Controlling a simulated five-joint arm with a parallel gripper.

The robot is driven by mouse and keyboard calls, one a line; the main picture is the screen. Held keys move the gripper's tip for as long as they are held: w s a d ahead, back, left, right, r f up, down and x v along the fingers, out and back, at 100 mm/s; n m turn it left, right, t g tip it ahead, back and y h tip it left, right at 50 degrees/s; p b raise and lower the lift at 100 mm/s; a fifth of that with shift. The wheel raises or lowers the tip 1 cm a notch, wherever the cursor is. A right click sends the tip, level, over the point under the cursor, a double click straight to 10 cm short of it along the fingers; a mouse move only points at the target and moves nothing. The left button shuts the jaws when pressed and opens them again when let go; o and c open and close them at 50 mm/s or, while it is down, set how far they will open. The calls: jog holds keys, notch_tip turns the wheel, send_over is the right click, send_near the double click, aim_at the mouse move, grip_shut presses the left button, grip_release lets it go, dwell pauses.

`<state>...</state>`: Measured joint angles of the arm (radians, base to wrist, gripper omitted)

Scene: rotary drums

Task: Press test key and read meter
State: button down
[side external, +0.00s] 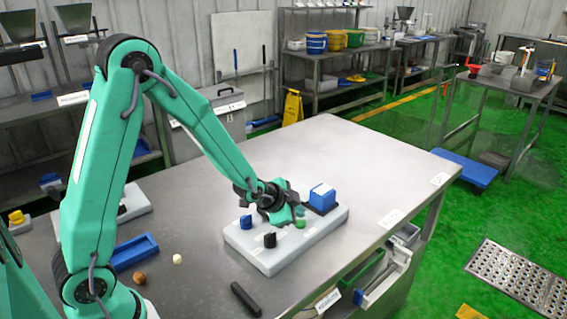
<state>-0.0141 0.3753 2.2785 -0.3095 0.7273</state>
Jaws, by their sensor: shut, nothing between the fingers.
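A pale grey panel box (270,262) lies near the middle of the steel table. On it are a blue knob (246,221), a black knob (270,240) and a green button (300,224). A blue block-shaped unit with a white patch (322,196) sits on a dark base at the panel's far right; it may be the meter, but no reading can be made out. My gripper (291,215) is shut and empty, pointing down over the panel just beside the green button. I cannot tell if it touches the button. Part of the panel behind my gripper is hidden.
A blue tray (136,252), a brown piece (139,277), a small cream piece (178,259) and a black bar (245,299) lie left of and in front of the panel. Another grey panel (133,204) stands at the left. The table's right side (380,165) is clear.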

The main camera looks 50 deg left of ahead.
aim_at(295, 229)
jog(key=shift+r, duration=2.5)
jog(key=s+r+n+g, duration=0.1)
jog(key=s+r+n, duration=0.3)
jog(key=s, duration=0.8)
jog(key=s+r+n+g, duration=0.2)
jog(key=s+r+n, duration=0.2)
jog(key=s+r, duration=0.5)
jog(key=s, duration=0.4)
jog(key=shift+s+d+g, duration=0.3)
jog(key=shift+d, duration=0.05)
